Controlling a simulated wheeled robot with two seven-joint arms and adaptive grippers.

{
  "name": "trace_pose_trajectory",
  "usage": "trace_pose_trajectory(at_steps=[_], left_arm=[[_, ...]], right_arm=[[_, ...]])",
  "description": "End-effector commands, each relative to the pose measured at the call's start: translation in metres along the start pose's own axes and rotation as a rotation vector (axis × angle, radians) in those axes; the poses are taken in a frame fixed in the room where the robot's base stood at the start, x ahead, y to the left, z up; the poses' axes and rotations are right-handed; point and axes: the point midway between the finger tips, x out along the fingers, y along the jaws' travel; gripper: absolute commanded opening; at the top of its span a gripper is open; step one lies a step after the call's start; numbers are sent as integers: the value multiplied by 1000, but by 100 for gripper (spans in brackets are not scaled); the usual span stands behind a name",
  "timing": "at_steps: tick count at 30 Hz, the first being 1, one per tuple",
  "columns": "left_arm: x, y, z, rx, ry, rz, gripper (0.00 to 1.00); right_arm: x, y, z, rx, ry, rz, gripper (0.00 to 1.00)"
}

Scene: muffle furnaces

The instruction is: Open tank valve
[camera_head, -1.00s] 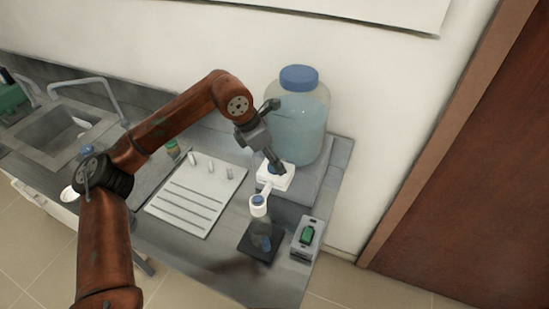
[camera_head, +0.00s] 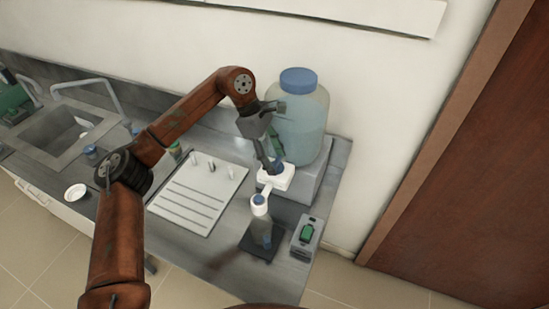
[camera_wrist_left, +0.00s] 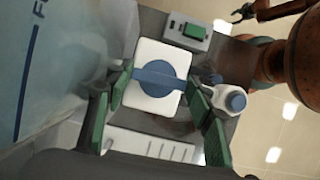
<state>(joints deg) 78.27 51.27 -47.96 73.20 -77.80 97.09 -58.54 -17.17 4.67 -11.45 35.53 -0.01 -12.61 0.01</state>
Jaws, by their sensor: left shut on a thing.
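The large clear tank (camera_head: 305,120) with a blue lid stands at the back right on a grey block. At its front is the white valve body (camera_head: 272,182) with a blue knob (camera_wrist_left: 156,72). My left gripper (camera_head: 272,165) reaches down from above onto this knob. In the left wrist view its green-padded fingers (camera_wrist_left: 160,92) stand on either side of the knob and are shut on its blue bar. A white spout (camera_wrist_left: 226,100) with a blue cap extends from the valve. My right gripper (camera_wrist_left: 243,13) shows small at the top of the left wrist view, away from the valve.
A clear bottle (camera_head: 262,232) stands on a dark pad (camera_head: 259,248) below the spout. A grey device with a green top (camera_head: 306,234) is to its right. A white rack (camera_head: 196,207) lies left of the valve, and a sink (camera_head: 62,140) is farther left.

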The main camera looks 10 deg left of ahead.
Motion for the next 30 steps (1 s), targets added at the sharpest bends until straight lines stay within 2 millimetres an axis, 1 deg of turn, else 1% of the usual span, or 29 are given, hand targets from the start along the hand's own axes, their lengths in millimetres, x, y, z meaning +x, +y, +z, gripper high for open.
trace_pose_trajectory(at_steps=[7, 20, 21, 27, 30], left_arm=[[-2, 1, 0, 46, 1, -15, 25], [-2, 1, 0, 53, 1, -17, 25], [-2, 1, 0, 53, 1, -17, 52], [-1, 1, 0, 52, 1, -19, 65], [-1, 1, 0, 52, 1, -19, 67]], right_arm=[[-1, 0, 0, 0, 0, 0, 40], [-1, 0, 0, 0, 0, 0, 40], [-1, 0, 0, 0, 0, 0, 40], [-1, -1, 0, 0, 0, -1, 40], [-1, -2, 0, 1, 0, -2, 40]])
